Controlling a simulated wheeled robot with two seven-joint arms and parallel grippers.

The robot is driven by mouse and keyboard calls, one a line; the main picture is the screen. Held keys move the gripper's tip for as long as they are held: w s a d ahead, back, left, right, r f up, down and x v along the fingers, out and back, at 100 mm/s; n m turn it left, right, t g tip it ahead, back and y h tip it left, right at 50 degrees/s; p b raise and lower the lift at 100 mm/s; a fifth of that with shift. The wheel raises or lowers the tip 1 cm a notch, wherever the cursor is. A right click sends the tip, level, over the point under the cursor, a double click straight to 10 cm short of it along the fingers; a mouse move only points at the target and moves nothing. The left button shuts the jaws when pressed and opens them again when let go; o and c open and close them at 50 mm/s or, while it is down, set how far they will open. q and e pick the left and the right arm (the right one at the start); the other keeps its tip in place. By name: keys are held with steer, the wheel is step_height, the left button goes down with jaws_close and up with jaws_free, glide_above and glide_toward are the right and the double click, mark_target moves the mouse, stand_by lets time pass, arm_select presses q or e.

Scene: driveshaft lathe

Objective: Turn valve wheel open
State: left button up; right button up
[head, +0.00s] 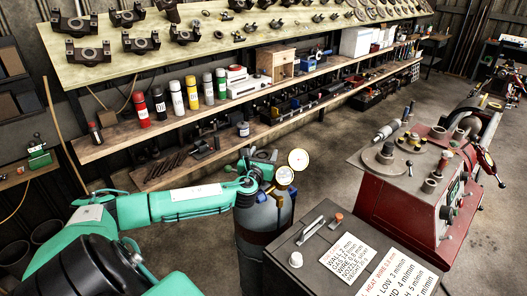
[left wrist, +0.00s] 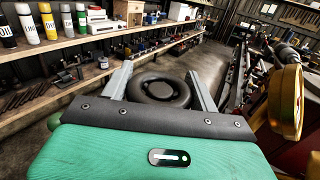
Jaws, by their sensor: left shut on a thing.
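The valve wheel (left wrist: 158,91) is a dark, rounded ring between the two grey fingers of my left gripper (left wrist: 160,84) in the left wrist view. The fingers are shut on it from both sides. In the head view my left gripper (head: 264,167) is at the top of a grey gas cylinder (head: 262,218), and the wheel is hidden or too small to make out there. How far the wheel is turned cannot be told. My right gripper is not in view.
A pale-faced pressure gauge (head: 298,159) stands just right of the gripper. A dark welder box (head: 318,248) with printed cards is close in front. A red machine (head: 410,200) stands at the right. Shelves with spray cans (head: 178,98) run behind; open floor lies between.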

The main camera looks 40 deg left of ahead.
mark_target(263, 152)
arm_select(q)
steer(key=shift+n+g+y, duration=0.3)
steer(key=shift+n+y, duration=0.1)
steer(key=shift+y, duration=0.2)
steer(key=o, duration=1)
step_height(263, 152, up, 20)
steer(key=b, duration=0.5)
